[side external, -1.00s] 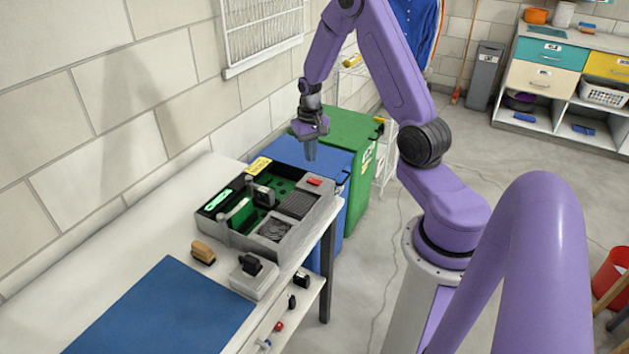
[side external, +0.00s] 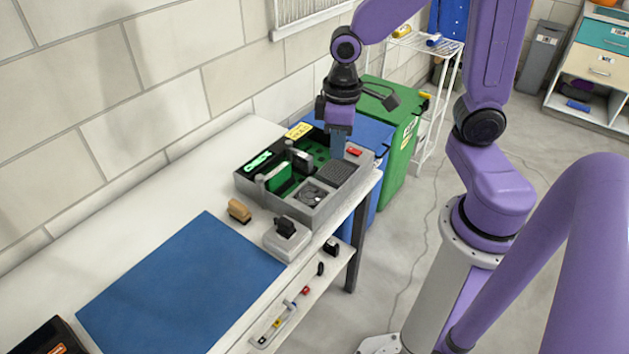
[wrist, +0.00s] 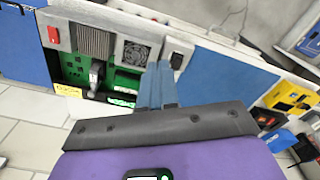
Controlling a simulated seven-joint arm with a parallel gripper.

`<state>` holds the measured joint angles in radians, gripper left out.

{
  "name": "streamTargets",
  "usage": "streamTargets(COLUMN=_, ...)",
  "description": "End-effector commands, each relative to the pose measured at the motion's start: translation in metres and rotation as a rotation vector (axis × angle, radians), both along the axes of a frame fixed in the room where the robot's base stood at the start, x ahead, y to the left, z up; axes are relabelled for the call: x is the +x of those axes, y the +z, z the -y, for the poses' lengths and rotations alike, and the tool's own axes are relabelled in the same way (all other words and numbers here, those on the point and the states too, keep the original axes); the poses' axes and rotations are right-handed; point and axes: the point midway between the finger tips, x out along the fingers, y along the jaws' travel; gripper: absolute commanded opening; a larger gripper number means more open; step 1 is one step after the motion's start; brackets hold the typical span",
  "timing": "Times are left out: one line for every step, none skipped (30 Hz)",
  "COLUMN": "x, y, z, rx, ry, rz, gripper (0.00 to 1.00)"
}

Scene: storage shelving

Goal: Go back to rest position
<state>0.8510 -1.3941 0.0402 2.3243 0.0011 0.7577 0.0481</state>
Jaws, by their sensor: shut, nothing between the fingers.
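My gripper (side external: 338,155) hangs with its fingers pointing down near the far right end of a grey electronics case (side external: 318,217) in the side view. Its fingers are shut together with nothing between them. In the wrist view my closed blue-grey fingers (wrist: 157,85) overlap the picture of the case, which shows behind them with its green circuit board (wrist: 72,68) and a red switch (wrist: 53,33). I cannot tell the exact height of the fingertips above the case.
The case stands on a white workbench (side external: 120,212). A blue mat (side external: 180,285), a brown block (side external: 239,210) and a small switch box (side external: 287,240) are nearby. A blue bin (side external: 372,135) and a green bin (side external: 400,150) stand beyond. A wall borders the bench.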

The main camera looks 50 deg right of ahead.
Motion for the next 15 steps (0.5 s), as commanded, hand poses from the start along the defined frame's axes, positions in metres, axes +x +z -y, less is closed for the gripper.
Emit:
streamTargets(x=-0.017, y=0.006, z=-0.009, rx=0.003, ry=0.075, rz=0.005, gripper=0.00)
streamTargets(x=-0.026, y=0.009, z=-0.013, rx=0.004, ry=0.114, rz=0.005, gripper=0.00)
streamTargets(x=-0.039, y=0.013, z=-0.018, rx=0.004, ry=0.169, rz=0.006, gripper=0.00)
streamTargets(x=-0.048, y=0.015, z=-0.021, rx=0.005, ry=0.209, rz=0.007, gripper=0.00)
streamTargets(x=-0.058, y=0.018, z=-0.024, rx=0.006, ry=0.249, rz=0.009, gripper=0.00)
streamTargets(x=-0.070, y=0.021, z=-0.026, rx=0.006, ry=0.301, rz=0.008, gripper=0.00)
streamTargets(x=-0.079, y=0.023, z=-0.027, rx=0.006, ry=0.339, rz=0.009, gripper=0.00)
streamTargets(x=-0.087, y=0.025, z=-0.028, rx=0.007, ry=0.375, rz=0.009, gripper=0.00)
streamTargets(x=-0.098, y=0.026, z=-0.028, rx=0.007, ry=0.419, rz=0.009, gripper=0.00)
streamTargets(x=-0.104, y=0.028, z=-0.028, rx=0.008, ry=0.449, rz=0.009, gripper=0.00)
streamTargets(x=-0.111, y=0.029, z=-0.028, rx=0.009, ry=0.477, rz=0.010, gripper=0.00)
streamTargets(x=-0.118, y=0.030, z=-0.028, rx=0.009, ry=0.510, rz=0.009, gripper=0.00)
streamTargets(x=-0.123, y=0.031, z=-0.027, rx=0.008, ry=0.532, rz=0.008, gripper=0.00)
streamTargets(x=-0.127, y=0.031, z=-0.027, rx=0.009, ry=0.550, rz=0.009, gripper=0.00)
streamTargets(x=-0.131, y=0.032, z=-0.026, rx=0.008, ry=0.570, rz=0.009, gripper=0.00)
